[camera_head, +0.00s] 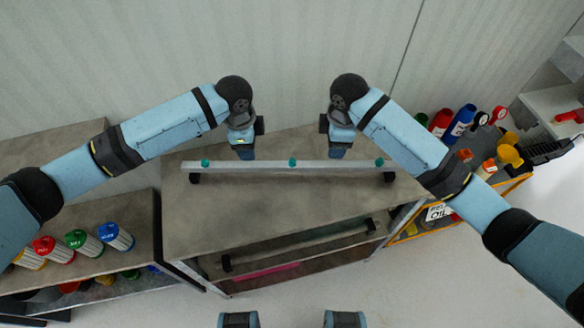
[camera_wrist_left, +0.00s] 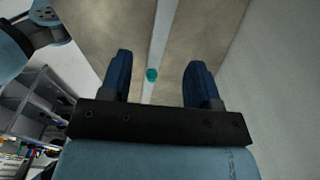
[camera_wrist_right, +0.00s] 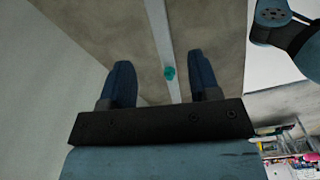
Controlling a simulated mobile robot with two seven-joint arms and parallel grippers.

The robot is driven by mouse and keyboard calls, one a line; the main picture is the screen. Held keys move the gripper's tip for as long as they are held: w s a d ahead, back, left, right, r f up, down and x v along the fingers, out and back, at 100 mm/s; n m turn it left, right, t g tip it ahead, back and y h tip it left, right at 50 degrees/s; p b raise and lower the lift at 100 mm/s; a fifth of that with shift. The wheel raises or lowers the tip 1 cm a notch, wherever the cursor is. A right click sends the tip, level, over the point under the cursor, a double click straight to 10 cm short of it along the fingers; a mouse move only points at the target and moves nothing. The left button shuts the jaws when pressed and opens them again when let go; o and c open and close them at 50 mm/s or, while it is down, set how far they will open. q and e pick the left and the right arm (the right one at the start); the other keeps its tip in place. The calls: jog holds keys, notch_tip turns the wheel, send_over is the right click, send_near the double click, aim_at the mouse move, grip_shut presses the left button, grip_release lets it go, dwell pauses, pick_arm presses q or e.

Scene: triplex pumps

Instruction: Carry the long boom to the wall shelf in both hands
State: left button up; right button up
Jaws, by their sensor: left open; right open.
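The long boom (camera_head: 255,167) is a straight pale grey bar with three teal knobs along it. It lies level on dark end supports on the grey top (camera_head: 285,215) of a shelf unit. My left gripper (camera_head: 244,152) is at the boom's far side, left of the middle knob. My right gripper (camera_head: 339,151) is at the far side, right of that knob. Both are open and empty. In the left wrist view the boom (camera_wrist_left: 158,40) runs between the fingers' lines; in the right wrist view the boom (camera_wrist_right: 160,35) does too. I cannot tell the height gap.
A left-hand shelf (camera_head: 110,205) holds several coloured canisters (camera_head: 78,240). An orange-edged cart (camera_head: 520,180) with bottles stands at the right. A plain wall (camera_head: 290,50) is behind; open floor is in front.

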aim_at(249, 164)
pick_arm(q)
jog(key=shift+w+a+r+y, duration=0.3)
jog(key=shift+a+r, duration=0.1)
jog(key=shift+a, duration=0.1)
pick_arm(e)
jog(key=shift+w+d+r, duration=0.25)
jog(key=shift+d+r, duration=0.05)
jog(key=shift+r, duration=0.15)
pick_arm(q)
jog(key=shift+f, duration=0.15)
pick_arm(e)
jog(key=shift+f, duration=0.15)
pick_arm(q)
notch_tip(249, 164, down, 14)
jog(key=shift+r, duration=0.2)
pick_arm(e)
notch_tip(249, 164, down, 14)
jog(key=shift+r, duration=0.2)
pick_arm(q)
grip_shut()
pick_arm(e)
grip_shut()
pick_arm(q)
jog(key=shift+r, duration=0.1)
pick_arm(e)
jog(key=shift+r, duration=0.1)
